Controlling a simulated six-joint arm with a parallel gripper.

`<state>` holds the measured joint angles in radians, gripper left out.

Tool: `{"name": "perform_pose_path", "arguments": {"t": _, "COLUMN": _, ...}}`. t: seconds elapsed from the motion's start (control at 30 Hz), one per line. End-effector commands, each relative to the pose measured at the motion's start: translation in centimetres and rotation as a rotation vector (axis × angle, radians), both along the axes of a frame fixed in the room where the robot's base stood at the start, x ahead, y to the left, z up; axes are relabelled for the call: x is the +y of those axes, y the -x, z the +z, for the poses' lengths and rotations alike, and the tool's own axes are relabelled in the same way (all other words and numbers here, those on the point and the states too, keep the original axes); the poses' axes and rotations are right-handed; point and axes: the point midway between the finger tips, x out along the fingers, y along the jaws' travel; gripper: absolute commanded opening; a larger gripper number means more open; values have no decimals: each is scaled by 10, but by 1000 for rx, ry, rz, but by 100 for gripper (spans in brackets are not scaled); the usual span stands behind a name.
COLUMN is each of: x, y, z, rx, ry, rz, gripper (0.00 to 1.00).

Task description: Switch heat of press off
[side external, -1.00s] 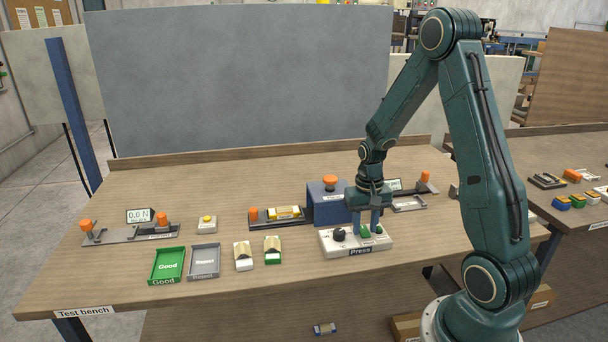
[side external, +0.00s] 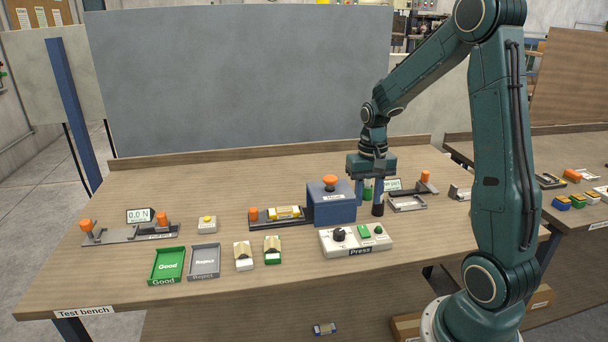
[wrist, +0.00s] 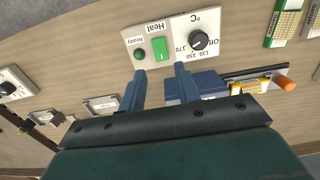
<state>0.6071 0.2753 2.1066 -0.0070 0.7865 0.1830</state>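The white press control box (side external: 356,241) stands at the front right of the bench, labelled Press. It carries a black temperature knob (wrist: 198,41), a bright green heat switch (wrist: 160,48) with a small white mark, and a round green ready lamp (wrist: 139,54). I cannot tell surely whether the switch is on or off. My gripper (side external: 368,202) is open, fingers pointing down, raised behind the box and apart from it. In the wrist view its two blue fingers (wrist: 167,90) are spread with nothing held between them.
The blue press (side external: 330,208) with an orange knob stands just left of my gripper. Orange-knobbed fixtures (side external: 130,232) stand left and right. Green Good (side external: 167,265) and grey Reject (side external: 204,261) trays and two small packs lie front left. A green object shows between my fingers in the side view.

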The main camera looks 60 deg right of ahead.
Motion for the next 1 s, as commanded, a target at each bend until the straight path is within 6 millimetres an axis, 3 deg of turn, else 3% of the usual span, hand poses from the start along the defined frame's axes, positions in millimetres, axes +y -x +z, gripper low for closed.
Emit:
{"name": "perform_pose_path", "arguments": {"t": 0.1, "x": -1, "y": -1, "z": 20, "rx": -4, "ry": 3, "rz": 0, "gripper": 33}}
{"name": "perform_pose_path", "arguments": {"t": 0.33, "x": -1, "y": -1, "z": 44, "rx": -1, "ry": 1, "rz": 0, "gripper": 33}}
{"name": "perform_pose_path", "arguments": {"t": 1.0, "x": 6, "y": -1, "z": 57, "rx": -12, "ry": 8, "rz": 21, "gripper": 33}}
